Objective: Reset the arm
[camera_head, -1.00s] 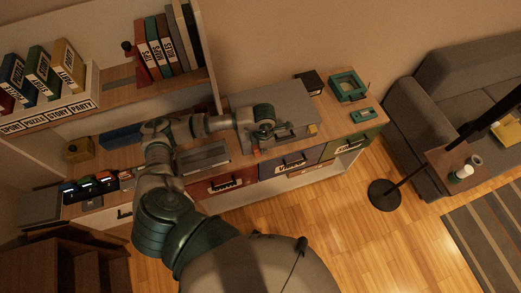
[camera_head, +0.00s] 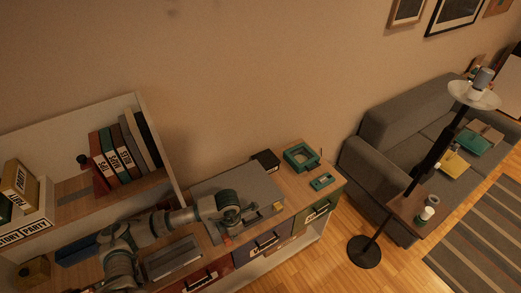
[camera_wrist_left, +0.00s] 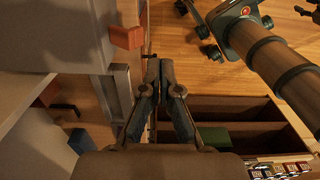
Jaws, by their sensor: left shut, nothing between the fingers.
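My left arm (camera_head: 150,226) comes in from the lower left in the head view and reaches right over the low cabinet. My left gripper (camera_head: 228,236) is at the front of the grey box (camera_head: 250,190) on the cabinet top, small and dark there. In the left wrist view the two fingers (camera_wrist_left: 160,68) are shut together with nothing between them. A red-orange block-like part (camera_wrist_left: 126,37) is left of the fingertips, apart from them. My right gripper is in neither view.
The cabinet has red, blue and green drawer fronts (camera_head: 318,210). A shelf with binders (camera_head: 120,150) is at left. A lamp (camera_head: 365,251) and sofa (camera_head: 400,125) are at right.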

